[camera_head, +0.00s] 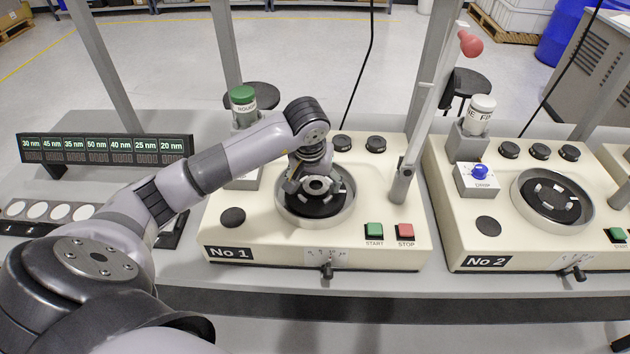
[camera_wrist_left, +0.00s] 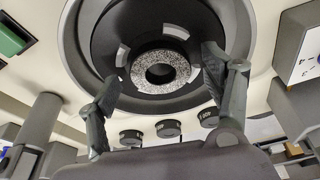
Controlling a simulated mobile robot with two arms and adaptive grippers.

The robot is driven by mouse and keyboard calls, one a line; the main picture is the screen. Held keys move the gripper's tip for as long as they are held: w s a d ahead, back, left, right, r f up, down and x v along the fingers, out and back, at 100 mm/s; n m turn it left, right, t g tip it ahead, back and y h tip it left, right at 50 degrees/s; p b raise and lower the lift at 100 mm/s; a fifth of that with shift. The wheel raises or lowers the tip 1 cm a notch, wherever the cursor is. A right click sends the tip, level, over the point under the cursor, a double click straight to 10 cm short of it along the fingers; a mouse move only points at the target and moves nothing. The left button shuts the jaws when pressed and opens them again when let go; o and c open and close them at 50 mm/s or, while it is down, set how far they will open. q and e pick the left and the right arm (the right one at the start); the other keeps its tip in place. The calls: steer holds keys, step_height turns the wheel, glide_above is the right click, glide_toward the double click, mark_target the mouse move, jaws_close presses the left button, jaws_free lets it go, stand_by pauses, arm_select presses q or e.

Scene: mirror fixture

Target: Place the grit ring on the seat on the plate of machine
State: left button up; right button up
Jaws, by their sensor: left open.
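The grit ring (camera_wrist_left: 160,72), a speckled grey ring with a dark centre hole, lies on the dark round plate (camera_wrist_left: 112,30) of machine No 1. In the head view the ring (camera_head: 317,185) shows partly at the plate's middle, under my left gripper. My left gripper (camera_wrist_left: 160,85) is open. Its two fingers stand apart on either side of the ring, with gaps between them and it. In the head view the gripper (camera_head: 303,180) hangs over the left part of the plate and hides some of it. My right gripper is not in view.
Machine No 1 (camera_head: 250,255) has green (camera_head: 374,230) and red (camera_head: 405,231) buttons at its front right and a raised lever arm (camera_head: 425,110) at its right. Machine No 2 (camera_head: 455,230) stands to the right. A green-capped bottle (camera_head: 243,105) stands behind my left arm.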

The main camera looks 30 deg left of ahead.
arm_select(q)
steer(key=b+v, duration=0.1)
steer(key=v, duration=1.1)
steer(key=shift+b, duration=0.35)
steer(key=shift+d, duration=0.1)
